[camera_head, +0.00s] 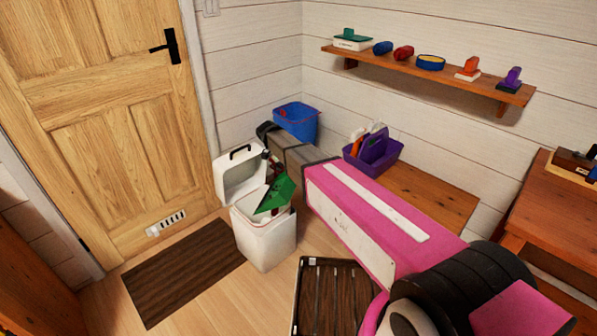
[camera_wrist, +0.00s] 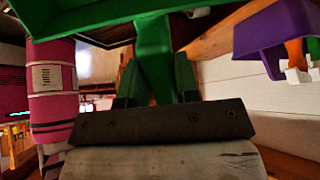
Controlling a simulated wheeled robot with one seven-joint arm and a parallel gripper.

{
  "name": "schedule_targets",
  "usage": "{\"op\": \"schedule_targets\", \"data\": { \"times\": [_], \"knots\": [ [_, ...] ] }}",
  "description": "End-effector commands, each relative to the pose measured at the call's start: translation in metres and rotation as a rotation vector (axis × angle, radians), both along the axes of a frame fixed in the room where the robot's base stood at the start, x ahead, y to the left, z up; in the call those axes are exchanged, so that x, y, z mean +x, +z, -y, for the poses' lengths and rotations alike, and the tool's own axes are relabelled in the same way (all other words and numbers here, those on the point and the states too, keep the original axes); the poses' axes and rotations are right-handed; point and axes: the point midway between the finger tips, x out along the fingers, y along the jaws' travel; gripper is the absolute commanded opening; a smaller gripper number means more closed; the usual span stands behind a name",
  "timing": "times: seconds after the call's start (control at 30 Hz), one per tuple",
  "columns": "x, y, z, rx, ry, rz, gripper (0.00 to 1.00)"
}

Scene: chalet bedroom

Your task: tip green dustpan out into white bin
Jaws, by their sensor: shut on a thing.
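The white bin (camera_head: 264,243) stands on the floor near the wall corner, with its white lid (camera_head: 240,180) raised behind it. The green dustpan (camera_head: 277,194) is steeply tilted at the bin's mouth, its lower part overlapping the opening. I cannot tell whether it touches the rim, and what lies in the pan or bin is not clear. My gripper (camera_wrist: 156,98) is shut on the dustpan's green handle (camera_wrist: 155,50); in the head view it is mostly hidden behind the bin and dustpan area. The pan's green underside fills the top of the wrist view.
A blue bucket (camera_head: 297,121) and a purple caddy (camera_head: 374,154) stand behind my arm, the caddy on a low wooden bench (camera_head: 430,196). A wall shelf (camera_head: 440,78) holds several small items. A dark mat (camera_head: 183,270) lies by the door (camera_head: 105,120).

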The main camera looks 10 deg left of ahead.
Motion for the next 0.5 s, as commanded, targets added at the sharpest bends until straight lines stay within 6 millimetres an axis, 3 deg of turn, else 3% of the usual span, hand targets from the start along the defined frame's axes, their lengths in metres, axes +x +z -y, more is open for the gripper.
{"op": "schedule_targets", "data": {
  "times": [0.2,0.5],
  "knots": [
    [0.006,0.01,-0.022,-0.085,0.001,-0.015,0.01],
    [0.009,0.02,-0.038,-0.166,0.0,-0.032,0.01]
  ]
}}
